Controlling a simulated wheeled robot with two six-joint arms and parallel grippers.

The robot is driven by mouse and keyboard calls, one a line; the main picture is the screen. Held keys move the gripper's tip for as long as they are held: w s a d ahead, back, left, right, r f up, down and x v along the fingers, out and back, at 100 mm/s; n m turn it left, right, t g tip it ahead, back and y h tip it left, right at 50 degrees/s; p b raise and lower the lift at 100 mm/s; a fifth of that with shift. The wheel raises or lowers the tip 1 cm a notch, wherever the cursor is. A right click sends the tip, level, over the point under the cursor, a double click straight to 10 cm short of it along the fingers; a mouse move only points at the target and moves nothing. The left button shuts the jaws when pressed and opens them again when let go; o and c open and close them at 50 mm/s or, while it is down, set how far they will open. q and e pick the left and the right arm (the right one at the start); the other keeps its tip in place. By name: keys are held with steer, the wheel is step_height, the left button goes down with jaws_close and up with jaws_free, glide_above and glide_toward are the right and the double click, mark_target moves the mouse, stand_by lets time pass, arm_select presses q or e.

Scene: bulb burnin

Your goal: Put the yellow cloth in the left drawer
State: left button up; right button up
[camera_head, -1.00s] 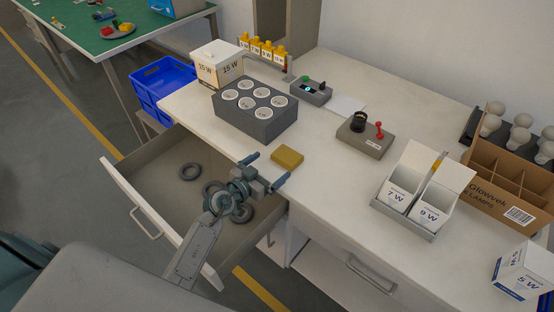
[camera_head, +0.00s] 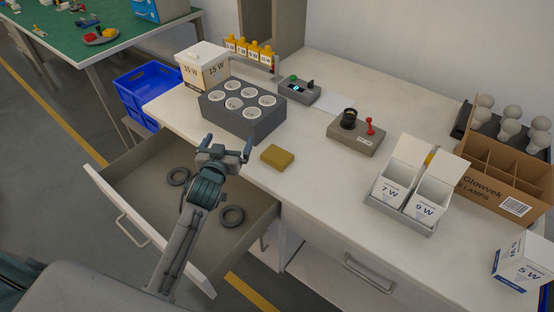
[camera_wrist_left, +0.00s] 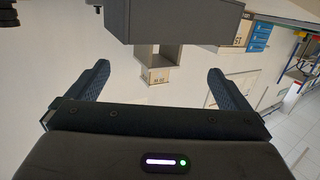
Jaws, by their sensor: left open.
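The yellow cloth (camera_head: 277,156) lies folded on the white table near its front edge, right of the open left drawer. The left drawer (camera_head: 150,190) is pulled out, with two dark rings lying in it. My left gripper (camera_head: 228,145) is open and empty, above the drawer's inner end and left of the cloth, apart from it. In the left wrist view the open fingers (camera_wrist_left: 158,85) have nothing between them. The cloth is not seen in that view. My right gripper is not in view.
The grey socket block (camera_head: 243,110) stands just behind the left gripper. A 15 W box (camera_head: 204,68), a switch box (camera_head: 355,137), 7 W and 9 W boxes (camera_head: 405,190) and a lamp carton (camera_head: 505,180) stand on the table.

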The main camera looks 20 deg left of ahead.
mark_target(277, 154)
arm_select(q)
steer(key=d+h, duration=0.1)
steer(key=d+f+m+g, duration=0.1)
steer(key=d+f+m+h, duration=0.1)
steer(key=shift+s+f+g+h+b, duration=0.1)
steer(key=shift+s+g+h+b, duration=0.2)
steer(key=shift+g, duration=0.1)
steer(key=d+m+h, duration=0.1)
steer(key=d, duration=0.1)
steer(key=s+d+m+g+h, duration=0.1)
steer(key=d+m+g+h, duration=0.1)
steer(key=d+h, duration=0.1)
steer(key=shift+s+d+f+m, duration=0.3)
steer(key=shift+s+f+m, duration=0.05)
steer(key=shift+s+m, duration=0.05)
steer(key=shift+w+d+f, duration=0.1)
steer(key=shift+w+d, duration=0.1)
steer(key=shift+d, duration=0.05)
steer(key=x, duration=0.4)
steer(key=shift+w+d+f, duration=0.2)
steer(key=shift+w+f, duration=0.1)
steer(key=shift+w, duration=0.15)
steer(key=p+x, duration=0.1)
steer(key=x, duration=0.3)
steer(key=shift+s+d+f, duration=0.15)
steer(key=shift+w+d+f, duration=0.2)
steer(key=shift+w+f, duration=0.1)
steer(key=shift+w, duration=0.15)
steer(key=shift+c, duration=1.1)
steer(key=c, duration=0.8)
